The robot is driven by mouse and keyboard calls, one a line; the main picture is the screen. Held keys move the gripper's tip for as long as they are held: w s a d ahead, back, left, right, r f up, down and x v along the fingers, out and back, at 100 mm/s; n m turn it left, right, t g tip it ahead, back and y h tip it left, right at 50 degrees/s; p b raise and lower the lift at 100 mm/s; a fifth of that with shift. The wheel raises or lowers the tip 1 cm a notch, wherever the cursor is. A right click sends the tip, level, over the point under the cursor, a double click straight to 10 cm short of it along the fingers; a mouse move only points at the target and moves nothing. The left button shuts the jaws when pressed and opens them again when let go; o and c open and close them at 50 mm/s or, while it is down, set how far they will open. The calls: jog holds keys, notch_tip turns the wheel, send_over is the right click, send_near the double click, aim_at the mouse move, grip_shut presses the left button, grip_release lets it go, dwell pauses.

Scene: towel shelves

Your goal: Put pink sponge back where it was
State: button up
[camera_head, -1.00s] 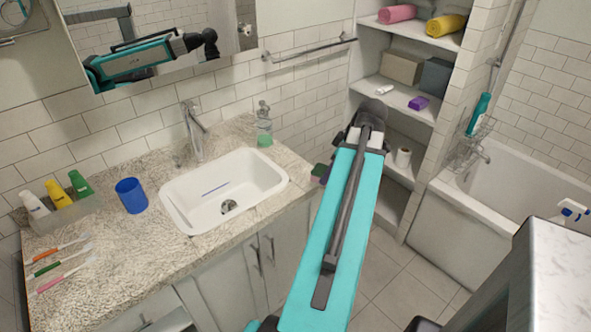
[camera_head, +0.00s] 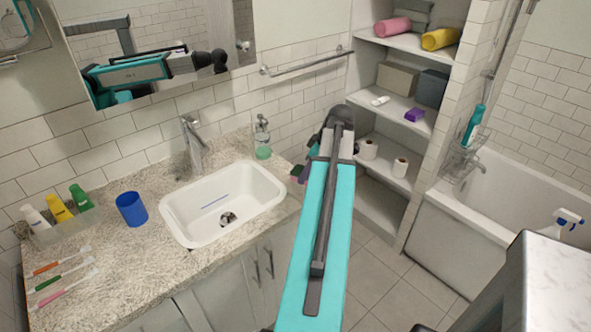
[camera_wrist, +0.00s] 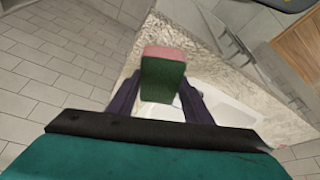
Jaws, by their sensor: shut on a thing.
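The pink sponge (camera_wrist: 165,52) has a dark green side (camera_wrist: 162,82) that faces the wrist camera. My gripper (camera_wrist: 158,104) is shut on it, with one dark finger on each side. In the head view, a small part of the sponge (camera_head: 300,171) shows left of my teal arm, just past the right end of the counter. The arm hides most of my gripper there. In the wrist view, the sponge appears in front of the counter edge and the white sink; whether it touches anything is unclear.
The stone counter (camera_head: 140,260) holds a white sink (camera_head: 240,185), a blue cup (camera_head: 131,209), toothbrushes, tubes and a soap bottle (camera_head: 262,138). Shelves (camera_head: 395,105) with towels, boxes and paper rolls stand behind my arm. A bathtub (camera_head: 440,230) is at right. Floor shows between counter and tub.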

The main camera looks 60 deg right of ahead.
aim_at(296, 171)
jog(key=w, duration=0.2)
jog(key=w+d+p, duration=0.1)
jog(key=w, duration=0.1)
jog(key=w+d, duration=0.1)
jog(key=w, duration=0.1)
jog(key=shift+w+d+f, duration=0.1)
jog(key=shift+f, duration=0.2)
jog(key=shift+f, duration=0.1)
jog(key=shift+f+p, duration=0.9)
jog(key=shift+f, duration=0.75)
jog(key=shift+f, duration=0.15)
jog(key=o, duration=1.1)
jog(key=shift+b+v, duration=1.2)
jog(key=shift+v, duration=4.95)
